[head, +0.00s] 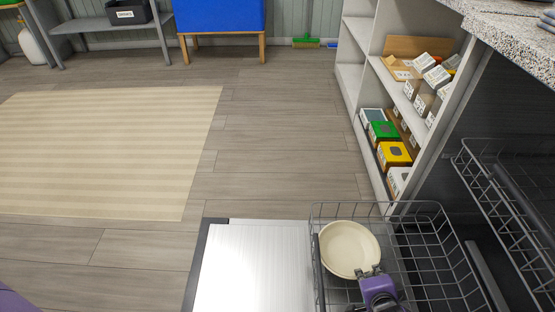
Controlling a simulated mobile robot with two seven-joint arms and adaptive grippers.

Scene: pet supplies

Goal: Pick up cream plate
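The cream plate (347,246) is round, with a raised rim, and looks like a shallow dish. It is in the wire rack (425,240) at the lower middle right of the head view, at the rack's left side. My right gripper (368,272) is purple with grey fingers. Its fingertips are at the plate's near right rim and overlap it in the picture. Whether they are closed on the rim is too small to tell. My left gripper is out of view.
A flat pale metal panel (255,268) lies left of the rack. An open shelf unit (353,78) with several small boxes stands behind it. A speckled countertop (520,30) overhangs at the upper right. The striped rug (110,150) and wooden floor are clear.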

